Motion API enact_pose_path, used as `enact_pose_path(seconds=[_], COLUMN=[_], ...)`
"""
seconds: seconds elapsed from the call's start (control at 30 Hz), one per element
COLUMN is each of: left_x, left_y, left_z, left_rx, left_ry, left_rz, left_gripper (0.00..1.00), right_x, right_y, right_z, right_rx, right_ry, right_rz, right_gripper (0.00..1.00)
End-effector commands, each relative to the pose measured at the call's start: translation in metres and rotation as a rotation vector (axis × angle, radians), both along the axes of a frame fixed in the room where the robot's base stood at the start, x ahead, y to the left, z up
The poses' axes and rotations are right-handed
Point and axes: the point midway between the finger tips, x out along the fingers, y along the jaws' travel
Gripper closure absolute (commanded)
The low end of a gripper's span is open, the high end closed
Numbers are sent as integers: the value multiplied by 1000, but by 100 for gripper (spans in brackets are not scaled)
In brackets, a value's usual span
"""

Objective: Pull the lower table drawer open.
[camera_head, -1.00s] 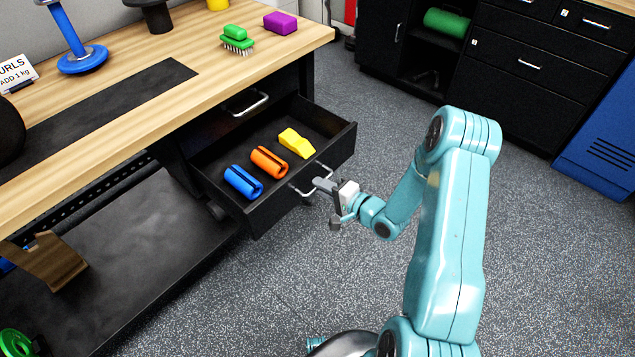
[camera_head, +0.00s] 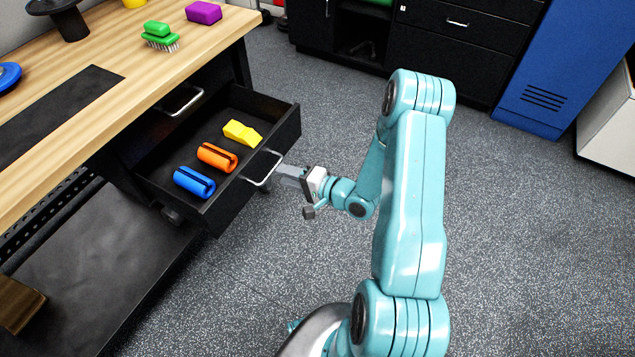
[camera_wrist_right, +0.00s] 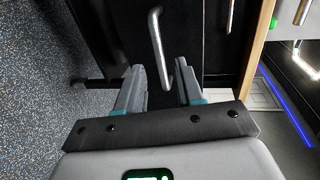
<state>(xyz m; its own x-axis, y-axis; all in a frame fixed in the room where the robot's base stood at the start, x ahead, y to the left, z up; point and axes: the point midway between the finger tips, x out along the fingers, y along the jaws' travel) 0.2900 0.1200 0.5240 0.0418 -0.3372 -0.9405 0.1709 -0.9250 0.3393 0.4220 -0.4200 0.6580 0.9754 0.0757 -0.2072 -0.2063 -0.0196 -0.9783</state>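The lower table drawer (camera_head: 258,178) is black and stands pulled well out from under the wooden table. A blue piece (camera_head: 194,181), an orange piece (camera_head: 217,156) and a yellow piece (camera_head: 241,133) lie inside it. Its silver bar handle (camera_head: 262,181) is on the front face. My right gripper (camera_head: 281,171) is just outside this handle. In the right wrist view its fingers (camera_wrist_right: 160,84) are spread apart, with the handle (camera_wrist_right: 158,42) ahead and between them in the picture; I see no grip on it. My left gripper is not in view.
The upper drawer, with its own handle (camera_head: 182,103), is shut above. The tabletop (camera_head: 150,75) holds a green brush (camera_head: 160,37) and a purple block (camera_head: 204,13). Dark cabinets (camera_head: 455,50) and a blue locker (camera_head: 575,60) stand behind. Speckled floor (camera_head: 530,230) is open at right.

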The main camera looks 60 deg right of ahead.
Motion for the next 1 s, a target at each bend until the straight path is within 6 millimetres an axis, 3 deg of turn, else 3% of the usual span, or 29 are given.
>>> enact_pose_path(seconds=[0.2,0.43,0.63,1.0], left_x=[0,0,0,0], left_y=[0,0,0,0], left_z=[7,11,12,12], left_rx=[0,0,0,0], left_ry=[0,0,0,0], left_rz=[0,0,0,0], left_gripper=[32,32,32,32], right_x=[-60,-104,-118,-118], right_y=[-7,-9,-9,-9], right_z=[14,23,26,26], right_rx=[-1,0,0,0], right_ry=[3,1,0,-1], right_rz=[-8,-6,-2,-1], right_gripper=[63,63,63,63])
